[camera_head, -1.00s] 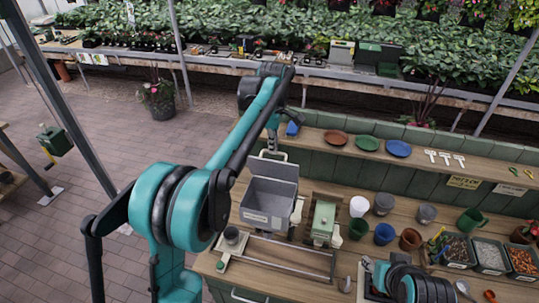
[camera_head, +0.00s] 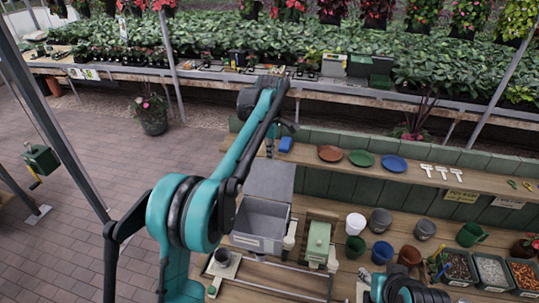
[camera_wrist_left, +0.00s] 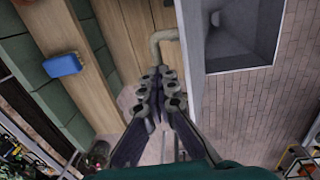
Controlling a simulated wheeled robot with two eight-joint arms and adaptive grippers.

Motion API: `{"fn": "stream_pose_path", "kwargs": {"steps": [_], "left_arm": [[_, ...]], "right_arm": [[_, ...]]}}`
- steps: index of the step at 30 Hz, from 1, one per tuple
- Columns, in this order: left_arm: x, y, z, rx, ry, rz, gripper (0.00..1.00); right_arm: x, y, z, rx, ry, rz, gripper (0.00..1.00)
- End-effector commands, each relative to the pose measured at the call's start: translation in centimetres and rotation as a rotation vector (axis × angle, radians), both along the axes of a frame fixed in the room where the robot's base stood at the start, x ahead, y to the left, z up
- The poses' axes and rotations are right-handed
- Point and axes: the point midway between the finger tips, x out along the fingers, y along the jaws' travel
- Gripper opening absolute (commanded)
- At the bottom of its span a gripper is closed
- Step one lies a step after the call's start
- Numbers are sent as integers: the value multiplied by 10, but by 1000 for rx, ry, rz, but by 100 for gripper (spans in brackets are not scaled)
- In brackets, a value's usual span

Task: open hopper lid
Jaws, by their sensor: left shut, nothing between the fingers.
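The grey hopper (camera_head: 262,222) stands on the wooden bench with its top uncovered. Its grey lid (camera_head: 270,181) stands raised at the back of the opening. In the left wrist view I look into the hopper's cavity (camera_wrist_left: 240,30), and a beige bent handle (camera_wrist_left: 163,40) sticks out beside the grey lid edge (camera_wrist_left: 191,60). My left gripper (camera_wrist_left: 157,80) is shut and empty just below the handle in that view; I cannot tell whether they touch. In the head view its fingers are mostly hidden by the arm near the lid's top.
A green box-shaped device (camera_head: 318,241) stands right of the hopper. Cups and pots, such as a white cup (camera_head: 355,223), are further right. A blue block (camera_head: 286,144) and plates (camera_head: 393,163) lie on the back shelf. Rails run in front of the hopper.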

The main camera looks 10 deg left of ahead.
Motion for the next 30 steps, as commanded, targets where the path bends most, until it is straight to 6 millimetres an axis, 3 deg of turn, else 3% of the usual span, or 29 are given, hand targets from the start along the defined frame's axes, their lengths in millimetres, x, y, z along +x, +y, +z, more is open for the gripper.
{"fn": "stream_pose_path", "kwargs": {"steps": [1,12,15,16,30], "left_arm": [[-1,-5,-21,-3,19,-10,0],[-1,-6,-22,-4,19,-12,1],[-1,-6,-22,-4,19,-12,28],[-1,-6,-22,-5,19,-12,30],[-1,-3,-16,-2,13,-4,30]], "right_arm": [[0,0,-6,0,0,0,40],[0,0,-6,0,0,0,40],[0,0,-6,0,0,0,40],[0,0,-6,0,0,0,40],[0,0,-3,0,0,0,40]]}}
